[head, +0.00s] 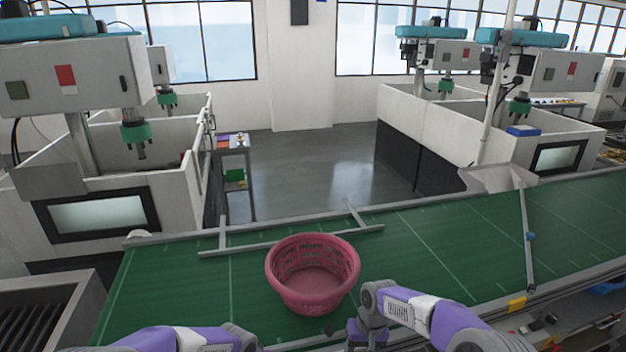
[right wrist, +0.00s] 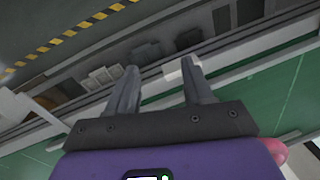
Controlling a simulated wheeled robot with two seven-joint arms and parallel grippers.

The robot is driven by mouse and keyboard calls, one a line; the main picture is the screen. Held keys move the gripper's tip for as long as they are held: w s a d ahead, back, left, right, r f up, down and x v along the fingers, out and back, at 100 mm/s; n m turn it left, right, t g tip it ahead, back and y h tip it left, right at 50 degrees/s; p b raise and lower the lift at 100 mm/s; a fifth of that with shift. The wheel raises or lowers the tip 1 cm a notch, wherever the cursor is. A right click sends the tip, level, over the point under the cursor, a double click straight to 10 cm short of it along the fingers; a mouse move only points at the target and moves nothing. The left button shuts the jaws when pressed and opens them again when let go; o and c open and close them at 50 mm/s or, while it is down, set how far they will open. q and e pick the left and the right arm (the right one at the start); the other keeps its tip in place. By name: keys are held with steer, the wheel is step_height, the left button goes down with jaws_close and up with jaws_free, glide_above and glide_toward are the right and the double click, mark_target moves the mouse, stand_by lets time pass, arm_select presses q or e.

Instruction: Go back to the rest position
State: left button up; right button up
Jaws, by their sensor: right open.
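A pink, perforated basket (head: 312,296) stands upright on the green conveyor belt (head: 440,235) and looks empty. A small pink piece, probably its rim, shows at the right edge of the right wrist view (right wrist: 277,150). My right gripper (right wrist: 158,66) is open, with nothing between its two fingers. It is apart from the basket; in the head view its arm stands just right of the basket, and the fingertips are hidden there. My left arm comes in at the bottom left of the head view, left of the basket, and its gripper is out of frame.
A grey rail frame (head: 290,242) lies behind the basket, and a slanted bar (head: 527,240) crosses the belt at right. White machines stand on both sides at the back. The conveyor's front edge runs near my arms. The belt is clear between basket and slanted bar.

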steer(key=s+a+f+y+b, duration=0.1)
steer(key=s+f+b, duration=0.1)
steer(key=s+f, duration=0.35)
steer(key=s+a+f+m+y+b, duration=0.1)
steer(key=s+f+b, duration=0.15)
steer(key=f, duration=0.65)
steer(key=s+a+f+b, duration=0.1)
steer(key=s+f, duration=0.3)
steer(key=f, duration=0.3)
arm_select(q)
steer(key=s+d+f+n+h+b, duration=0.1)
steer(key=s+f, duration=0.6)
steer(key=f, duration=0.3)
steer(key=s+d+f+n+g+b, duration=0.1)
steer(key=s+f+b, duration=0.1)
steer(key=s+f, duration=0.5)
steer(key=s+f+n+g+h+b, duration=0.1)
steer(key=s+f, duration=0.6)
steer(key=f, duration=0.7)
steer(key=shift+d+h+b, duration=0.3)
steer(key=shift+d+b, duration=0.1)
arm_select(e)
steer(key=s+f+m, duration=0.2)
steer(key=s+f, duration=0.7)
steer(key=s, duration=0.5)
steer(key=shift+s+d+f+t+y, duration=0.25)
steer(key=shift+d+f+t+y, duration=0.05)
steer(key=shift+d+f, duration=0.1)
arm_select(q)
steer(key=shift+r, duration=0.1)
